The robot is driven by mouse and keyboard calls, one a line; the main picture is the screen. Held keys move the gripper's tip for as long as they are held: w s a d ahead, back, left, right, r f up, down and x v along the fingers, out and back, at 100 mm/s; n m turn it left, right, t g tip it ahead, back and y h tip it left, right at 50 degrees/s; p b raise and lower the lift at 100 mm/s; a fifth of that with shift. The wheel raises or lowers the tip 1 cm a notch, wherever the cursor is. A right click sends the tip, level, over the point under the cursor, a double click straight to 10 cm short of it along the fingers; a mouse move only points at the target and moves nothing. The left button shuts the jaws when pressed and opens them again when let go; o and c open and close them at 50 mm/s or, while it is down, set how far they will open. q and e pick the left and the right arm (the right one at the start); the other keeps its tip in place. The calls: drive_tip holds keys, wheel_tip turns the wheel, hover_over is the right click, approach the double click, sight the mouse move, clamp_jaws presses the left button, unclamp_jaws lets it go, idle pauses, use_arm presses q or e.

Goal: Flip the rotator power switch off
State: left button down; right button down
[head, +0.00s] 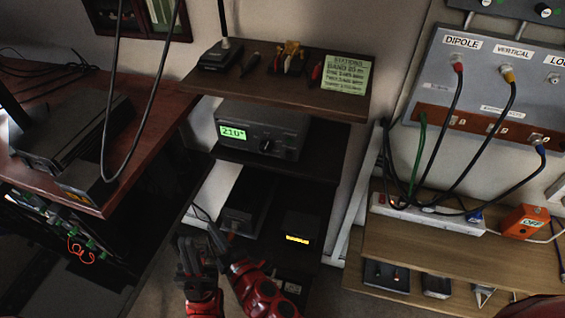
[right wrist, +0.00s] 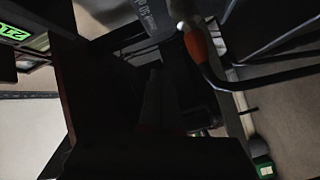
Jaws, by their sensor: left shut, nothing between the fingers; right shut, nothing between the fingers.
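The green display (right wrist: 22,35) also shows at the upper left of the right wrist view. My left gripper (head: 184,242) and right gripper (head: 213,228) are close together, below and left of the box and apart from it. Both are shut and empty. The right wrist view is dark, and its fingers are hard to tell from the background.
An orange box (head: 525,220) marked OFF sits on a wooden shelf at right, next to a power strip (head: 425,212). Cables hang from a grey panel (head: 500,90). A dark device with a yellow display (head: 298,239) is on the low shelf. A desk (head: 110,190) is at left.

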drive_tip(key=d+r+h, duration=0.1)
drive_tip(key=h, duration=0.1)
drive_tip(key=d+r+t+h, duration=0.1)
drive_tip(key=h, duration=0.1)
drive_tip(key=d+t+h, duration=0.1)
drive_tip(key=shift+w+r+m+h, duration=0.1)
drive_tip(key=shift+r+m+h, duration=0.2)
drive_tip(key=shift+r+h, duration=0.1)
drive_tip(key=s+d+r+m+t+h, duration=0.2)
drive_tip(key=s+d+r+m+h, duration=0.1)
drive_tip(key=d+r+h, duration=0.3)
drive_tip(key=m+h+p, duration=0.2)
drive_tip(key=h+p, duration=0.3)
approach(288, 155)
drive_tip(key=p+x, duration=0.4)
drive_tip(key=x, duration=0.2)
drive_tip(key=shift+d+r, duration=0.15)
drive_tip(key=shift+r, duration=0.05)
drive_tip(key=shift+w+d+f+p, duration=0.1)
drive_tip(key=shift+w+p, duration=0.25)
